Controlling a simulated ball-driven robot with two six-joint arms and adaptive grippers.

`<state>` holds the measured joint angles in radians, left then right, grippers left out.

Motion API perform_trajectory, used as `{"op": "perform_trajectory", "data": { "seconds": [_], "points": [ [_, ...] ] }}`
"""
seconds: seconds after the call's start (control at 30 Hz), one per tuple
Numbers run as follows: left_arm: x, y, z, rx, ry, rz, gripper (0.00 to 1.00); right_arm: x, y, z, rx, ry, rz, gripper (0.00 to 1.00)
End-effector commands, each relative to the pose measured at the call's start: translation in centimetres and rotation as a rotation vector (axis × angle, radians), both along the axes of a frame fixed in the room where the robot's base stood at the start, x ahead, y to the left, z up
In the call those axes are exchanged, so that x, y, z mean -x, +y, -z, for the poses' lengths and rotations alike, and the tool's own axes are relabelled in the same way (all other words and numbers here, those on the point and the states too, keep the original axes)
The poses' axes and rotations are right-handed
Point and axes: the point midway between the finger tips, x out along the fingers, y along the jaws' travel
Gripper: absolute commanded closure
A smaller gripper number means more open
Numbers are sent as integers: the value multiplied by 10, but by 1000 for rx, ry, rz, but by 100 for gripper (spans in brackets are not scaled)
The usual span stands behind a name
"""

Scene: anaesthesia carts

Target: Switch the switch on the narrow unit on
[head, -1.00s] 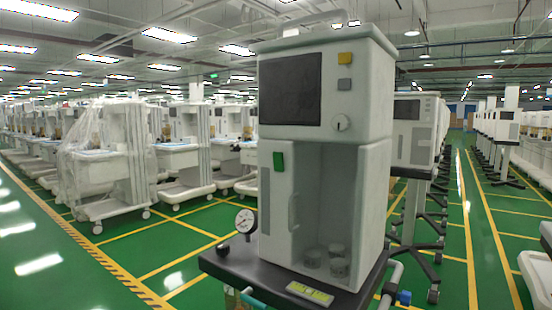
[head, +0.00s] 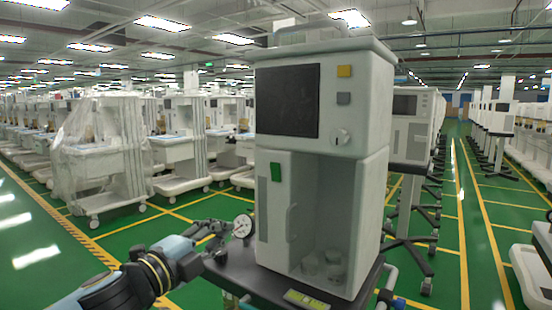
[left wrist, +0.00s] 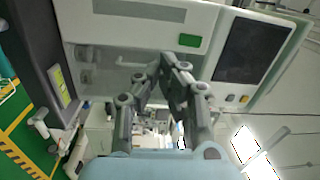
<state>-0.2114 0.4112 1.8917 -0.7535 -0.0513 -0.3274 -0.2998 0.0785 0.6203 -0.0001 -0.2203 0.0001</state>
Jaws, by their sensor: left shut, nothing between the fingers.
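The narrow unit (head: 330,210) is a tall white cabinet on a dark base in the middle of the head view. Its front has a dark screen (head: 287,100), a yellow square (head: 344,71), a grey square (head: 343,98), a round knob (head: 341,137) and a green rectangle (head: 276,172) on the lower left panel. I cannot tell for certain which is the switch. My left gripper (head: 221,229) is shut and empty, left of the unit beside the gauge. In the left wrist view the unit lies sideways, with the green rectangle (left wrist: 190,40) beyond the fingertips (left wrist: 169,58). My right gripper is not in view.
A round gauge (head: 242,226) stands at the base's left edge, close to my left gripper. A yellow-green label (head: 306,300) lies on the base's front. More carts stand behind, one plastic-wrapped (head: 100,160). Green floor (head: 60,250) is open at left.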

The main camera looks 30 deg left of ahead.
Motion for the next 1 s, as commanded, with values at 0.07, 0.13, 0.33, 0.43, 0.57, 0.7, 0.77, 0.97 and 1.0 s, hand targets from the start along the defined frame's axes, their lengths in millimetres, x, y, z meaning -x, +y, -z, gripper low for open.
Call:
{"op": "perform_trajectory", "data": {
  "seconds": [0.07,0.13,0.33,0.43,0.57,0.7,0.77,0.97,1.0],
  "points": [
    [0,-7,-38,-36,-58,25,100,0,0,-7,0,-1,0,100],
    [0,-10,-60,-59,-91,40,100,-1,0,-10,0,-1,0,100],
    [-3,-9,-81,-83,-117,51,100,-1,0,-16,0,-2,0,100],
    [-3,-9,-80,-81,-115,51,100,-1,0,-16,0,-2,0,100],
    [-3,-9,-79,-80,-115,50,100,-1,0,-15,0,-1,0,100],
    [-6,-9,-81,-79,-115,49,100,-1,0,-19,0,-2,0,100],
    [-9,-9,-83,-78,-115,47,100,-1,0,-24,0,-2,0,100],
    [-35,-13,-92,-74,-116,46,100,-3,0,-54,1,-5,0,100],
    [-45,-14,-94,-74,-116,46,100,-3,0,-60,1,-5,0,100]
  ]
}}
